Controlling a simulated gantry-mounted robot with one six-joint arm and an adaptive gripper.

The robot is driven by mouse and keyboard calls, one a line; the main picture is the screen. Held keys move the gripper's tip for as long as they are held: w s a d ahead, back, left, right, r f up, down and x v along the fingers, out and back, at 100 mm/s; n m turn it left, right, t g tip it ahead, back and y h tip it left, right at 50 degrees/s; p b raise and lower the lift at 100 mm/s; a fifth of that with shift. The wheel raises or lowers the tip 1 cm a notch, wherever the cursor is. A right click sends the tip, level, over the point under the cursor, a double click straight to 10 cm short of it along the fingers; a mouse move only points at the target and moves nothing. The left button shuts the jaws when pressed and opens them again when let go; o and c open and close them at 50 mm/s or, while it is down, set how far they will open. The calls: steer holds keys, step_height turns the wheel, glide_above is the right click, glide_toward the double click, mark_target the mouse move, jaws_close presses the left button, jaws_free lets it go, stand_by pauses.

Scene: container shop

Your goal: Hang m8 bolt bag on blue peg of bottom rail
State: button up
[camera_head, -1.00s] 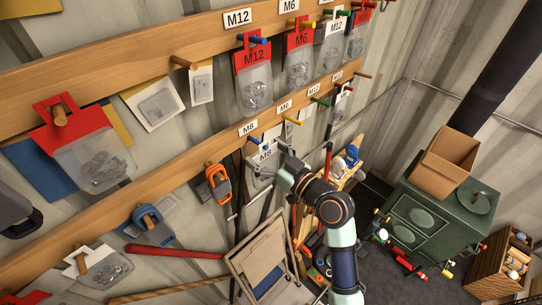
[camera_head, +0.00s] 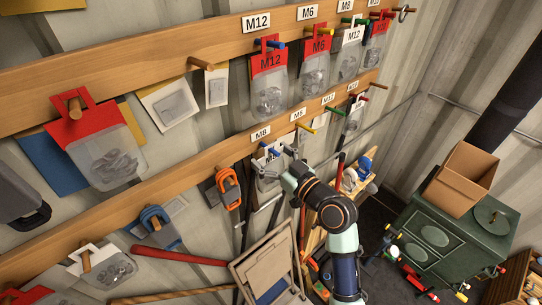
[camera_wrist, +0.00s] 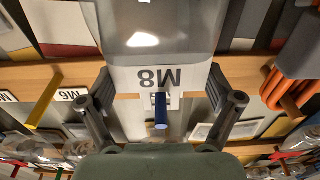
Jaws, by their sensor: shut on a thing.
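The M8 bolt bag (camera_wrist: 160,35) is clear with a white header printed M8, upside down in the wrist view. In the head view the bag (camera_head: 266,181) hangs in front of the bottom rail (camera_head: 215,155), partly hidden by my gripper. My gripper (camera_wrist: 160,82) is shut on the header, one finger at each side edge; it also shows in the head view (camera_head: 284,158). The blue peg (camera_wrist: 160,114) lines up with the header's opening between the fingers; it also shows in the head view (camera_head: 271,147). Whether the peg passes through the opening I cannot tell.
A yellow peg (camera_head: 306,128) is right of the blue one on the bottom rail. An orange clamp (camera_head: 228,188) hangs to the left. The upper rail (camera_head: 150,75) carries several bags, including a red M12 bag (camera_head: 270,85). A folding chair (camera_head: 268,268) stands below.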

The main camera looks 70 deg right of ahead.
steer(key=o, duration=0.9)
steer(key=v, duration=1.2)
